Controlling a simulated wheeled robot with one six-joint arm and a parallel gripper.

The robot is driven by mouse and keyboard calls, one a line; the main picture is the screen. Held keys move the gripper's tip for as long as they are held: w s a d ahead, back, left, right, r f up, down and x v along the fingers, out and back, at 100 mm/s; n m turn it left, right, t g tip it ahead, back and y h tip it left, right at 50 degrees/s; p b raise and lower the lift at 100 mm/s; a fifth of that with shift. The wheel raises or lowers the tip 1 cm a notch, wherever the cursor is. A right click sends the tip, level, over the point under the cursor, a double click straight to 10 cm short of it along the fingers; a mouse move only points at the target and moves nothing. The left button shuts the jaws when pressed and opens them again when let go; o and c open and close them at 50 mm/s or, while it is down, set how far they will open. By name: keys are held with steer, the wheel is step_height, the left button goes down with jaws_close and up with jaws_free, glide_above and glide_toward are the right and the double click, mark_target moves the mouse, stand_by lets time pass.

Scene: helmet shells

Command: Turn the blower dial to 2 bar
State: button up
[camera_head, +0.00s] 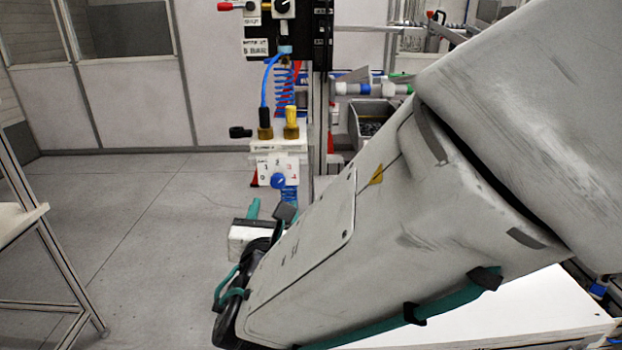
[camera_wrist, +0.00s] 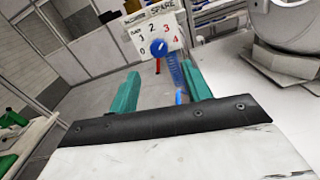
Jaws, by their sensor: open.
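The blower dial is a round blue knob (camera_head: 277,180) on a white plate (camera_head: 265,168) with numbers around it, some of them red. In the wrist view the knob (camera_wrist: 159,48) sits below the printed 2, with 0 and 1 to its left and 3 and 4 to its right. The setting its pointer marks is too small to tell. My gripper (camera_wrist: 161,72) has two teal fingers spread apart with nothing between them. The knob appears beyond the fingertips, between them in the picture and apart from them. In the head view my gripper (camera_head: 268,212) is below the plate, partly hidden by my arm.
Above the plate are brass fittings (camera_head: 264,131) with a blue hose (camera_head: 266,83). A dark panel (camera_head: 318,40) with another knob stands higher up. A blue coiled hose (camera_wrist: 176,72) hangs below the dial. A table frame (camera_head: 45,225) stands at the left. Open floor lies between.

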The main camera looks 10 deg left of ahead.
mark_target(277, 184)
steer(key=x, duration=0.7)
steer(key=shift+w+a+r, duration=0.1)
steer(key=shift+w+a, duration=0.05)
steer(key=shift+w, duration=0.2)
steer(key=c, duration=1)
